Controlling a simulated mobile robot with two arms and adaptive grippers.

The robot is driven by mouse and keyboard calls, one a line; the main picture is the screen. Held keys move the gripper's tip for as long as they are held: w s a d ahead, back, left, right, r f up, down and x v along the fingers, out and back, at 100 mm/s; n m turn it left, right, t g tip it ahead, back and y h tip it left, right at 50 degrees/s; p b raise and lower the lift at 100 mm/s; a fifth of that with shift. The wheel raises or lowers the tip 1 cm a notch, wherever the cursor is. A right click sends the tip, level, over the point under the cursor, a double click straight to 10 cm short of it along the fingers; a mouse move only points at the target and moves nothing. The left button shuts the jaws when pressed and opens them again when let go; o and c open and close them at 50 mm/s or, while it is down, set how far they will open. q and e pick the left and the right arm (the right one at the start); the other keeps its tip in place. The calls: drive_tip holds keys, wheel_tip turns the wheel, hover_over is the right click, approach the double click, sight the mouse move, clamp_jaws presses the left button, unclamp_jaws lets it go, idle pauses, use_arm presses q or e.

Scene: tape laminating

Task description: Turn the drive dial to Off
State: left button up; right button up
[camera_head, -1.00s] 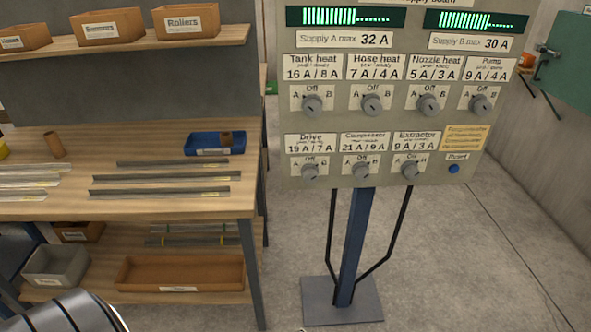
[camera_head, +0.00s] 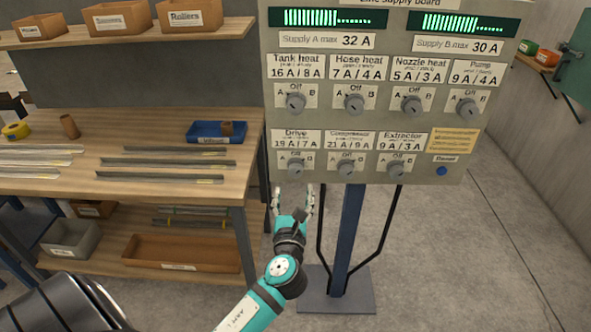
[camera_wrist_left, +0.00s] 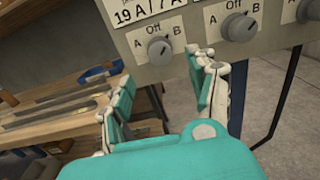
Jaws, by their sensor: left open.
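The drive dial (camera_head: 296,170) is a round grey knob on a label with Off above, A at left and B at right, in the lower left corner of the supply board (camera_head: 226,0). It also shows in the left wrist view (camera_wrist_left: 160,48), uncovered; I cannot tell its setting surely. My left gripper (camera_head: 293,191) is open and empty just below the drive dial, its fingers pointing up at the board's lower edge. In the left wrist view its fingers (camera_wrist_left: 163,75) stand apart below the dial, not touching it. My right gripper is out of view.
The compressor dial (camera_head: 346,168) sits close to the right of the drive dial, with the extractor dial (camera_head: 396,170) beyond. A blue post (camera_head: 350,225) holds the board up. A wooden workbench (camera_head: 80,185) with metal strips stands at the left.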

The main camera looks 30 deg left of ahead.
sight(295, 174)
use_arm(q)
drive_tip(key=x, duration=0.8)
drive_tip(key=shift+a, duration=0.1)
drive_tip(key=shift+w+a+p, duration=0.3)
drive_tip(key=shift+w+a, duration=0.05)
drive_tip(key=shift+w, duration=0.25)
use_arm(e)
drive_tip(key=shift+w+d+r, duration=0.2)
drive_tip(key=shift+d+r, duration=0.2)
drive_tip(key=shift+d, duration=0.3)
use_arm(q)
drive_tip(key=shift+c, duration=0.4)
drive_tip(key=c, duration=1.1)
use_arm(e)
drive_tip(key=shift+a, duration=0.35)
